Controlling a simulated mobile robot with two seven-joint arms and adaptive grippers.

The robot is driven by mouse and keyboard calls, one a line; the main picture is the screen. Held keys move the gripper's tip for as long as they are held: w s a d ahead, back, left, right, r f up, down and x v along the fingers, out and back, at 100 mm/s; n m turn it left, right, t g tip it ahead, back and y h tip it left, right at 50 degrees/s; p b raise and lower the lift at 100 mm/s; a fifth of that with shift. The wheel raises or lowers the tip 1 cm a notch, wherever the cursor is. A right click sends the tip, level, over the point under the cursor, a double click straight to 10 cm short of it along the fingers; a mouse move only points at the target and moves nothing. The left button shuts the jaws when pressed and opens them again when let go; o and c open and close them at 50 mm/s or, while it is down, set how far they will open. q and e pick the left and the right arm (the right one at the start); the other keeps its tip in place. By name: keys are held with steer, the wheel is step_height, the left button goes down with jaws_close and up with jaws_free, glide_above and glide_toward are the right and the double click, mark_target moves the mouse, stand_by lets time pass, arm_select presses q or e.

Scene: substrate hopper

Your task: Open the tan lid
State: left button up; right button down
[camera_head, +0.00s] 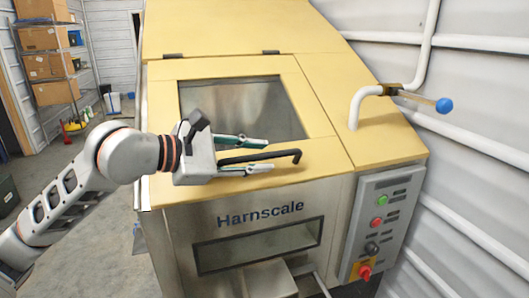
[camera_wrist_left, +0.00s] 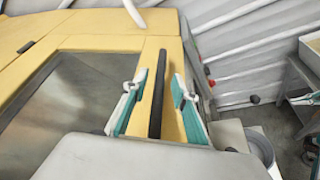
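The tan lid (camera_head: 318,108) lies closed on the hopper's sloping top, with a window in its middle and hinges along its far edge. Its black bar handle (camera_head: 285,154) runs along the near edge. My left gripper (camera_head: 268,156) is open at the handle, one finger on each side of the bar. In the left wrist view the handle (camera_wrist_left: 158,90) passes between the two teal-padded fingers, with gaps visible on both sides. The handle's left end is hidden by the gripper in the head view.
The steel hopper front (camera_head: 270,222) bears a Harnscale label. A grey control panel (camera_head: 383,215) with buttons and a red knob is at right. A white pipe with a blue-knobbed lever (camera_head: 443,106) rises beside the lid. Shelves with boxes (camera_head: 50,65) stand far left.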

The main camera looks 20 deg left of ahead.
arm_select(q)
steer(key=shift+x, duration=1)
